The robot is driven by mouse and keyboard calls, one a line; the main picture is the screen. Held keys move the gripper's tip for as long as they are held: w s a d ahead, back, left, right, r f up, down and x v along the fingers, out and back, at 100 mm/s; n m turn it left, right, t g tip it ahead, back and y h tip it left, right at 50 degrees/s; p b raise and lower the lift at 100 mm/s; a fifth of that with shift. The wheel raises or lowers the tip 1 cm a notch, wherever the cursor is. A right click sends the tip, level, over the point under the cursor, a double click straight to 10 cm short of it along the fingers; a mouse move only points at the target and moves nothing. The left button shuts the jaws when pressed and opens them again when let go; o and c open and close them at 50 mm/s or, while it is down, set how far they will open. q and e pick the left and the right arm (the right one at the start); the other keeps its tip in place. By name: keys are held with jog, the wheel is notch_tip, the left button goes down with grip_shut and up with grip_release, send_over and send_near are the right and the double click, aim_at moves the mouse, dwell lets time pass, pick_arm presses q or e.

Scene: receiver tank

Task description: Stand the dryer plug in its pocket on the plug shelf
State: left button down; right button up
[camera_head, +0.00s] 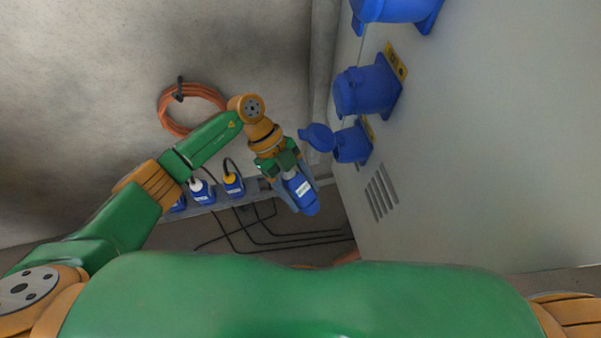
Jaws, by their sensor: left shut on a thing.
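A blue plug (305,200) with a white label, taken as the dryer plug, is held in my left gripper (300,190). The label is too small to read. The gripper is shut on the plug, with fingers on both sides, and points down and to the right. The plug is tilted and looks clear of the plug shelf (218,204), which lies to its left along the wall. Other blue plugs stand on the shelf, one with a white top (202,195) and one with a yellow top (233,187). A dark spot at the shelf's right end is partly behind my gripper. My right gripper is out of view.
A grey cabinet (470,150) fills the right, with several blue sockets (367,90) on its face. The lowest socket (350,145) has its lid open, close to my left wrist. An orange cable coil (192,88) hangs on the wall. Black cables (290,238) lie below the shelf.

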pick_arm(q)
jog(key=w+a+m+y, duration=0.1)
jog(key=a+f+m+t+y, duration=0.1)
jog(key=w+a+f+m+t+y, duration=0.1)
jog(key=a+m+y, duration=0.1)
jog(key=shift+w, duration=0.3)
jog(key=w+a+r+m+t+y, duration=0.1)
jog(key=w+a+m+t+y, duration=0.15)
jog(key=w+a, duration=0.35)
notch_tip(320, 180, down, 9)
jog(key=b, duration=0.8)
jog(key=shift+s+t+h, duration=0.2)
jog(key=shift+t+h, duration=0.15)
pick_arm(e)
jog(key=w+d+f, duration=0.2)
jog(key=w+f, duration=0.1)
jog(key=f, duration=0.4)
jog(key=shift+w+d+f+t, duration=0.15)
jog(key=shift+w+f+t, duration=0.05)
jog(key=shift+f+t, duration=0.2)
pick_arm(q)
jog(key=shift+a, duration=0.15)
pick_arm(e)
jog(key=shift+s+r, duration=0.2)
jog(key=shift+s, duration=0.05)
pick_arm(q)
jog(key=shift+f, duration=0.25)
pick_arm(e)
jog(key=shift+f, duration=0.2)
